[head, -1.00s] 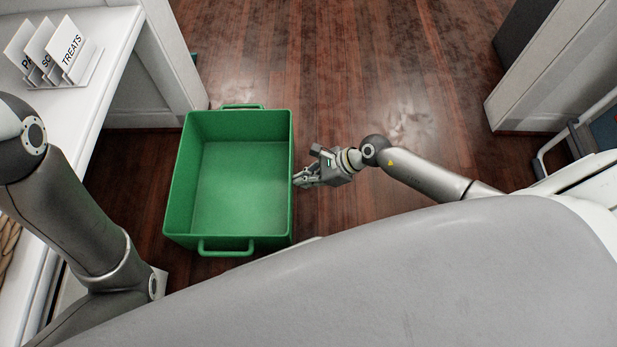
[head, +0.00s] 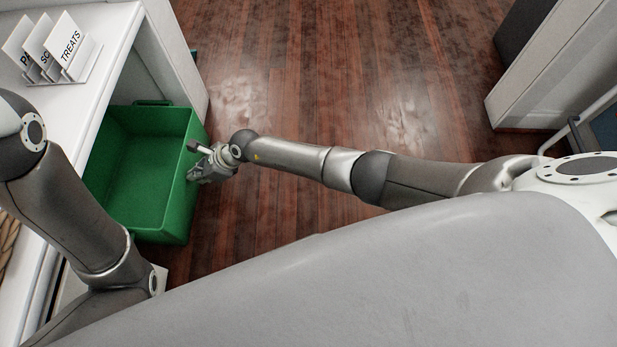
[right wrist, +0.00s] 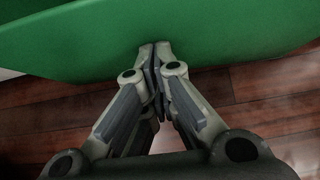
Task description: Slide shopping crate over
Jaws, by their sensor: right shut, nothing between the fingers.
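The green shopping crate (head: 178,205) stands upright and empty on the wooden floor, partly under the white counter at the left. The counter and my left arm hide part of its left side. My right gripper (head: 192,178) is at the crate's right wall, with its fingers shut and nothing between them. In the right wrist view the shut fingertips (right wrist: 154,46) meet the lower part of the green crate wall (right wrist: 200,28), and they seem to touch it. My left arm comes in at the left, but its gripper is out of view.
The white counter (head: 98,88) bears a holder with upright cards (head: 68,50), one reading TREATS. A white end panel (head: 178,65) stands just beyond the crate. The wooden floor (head: 330,90) is clear to the right, up to a grey-white unit (head: 545,75).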

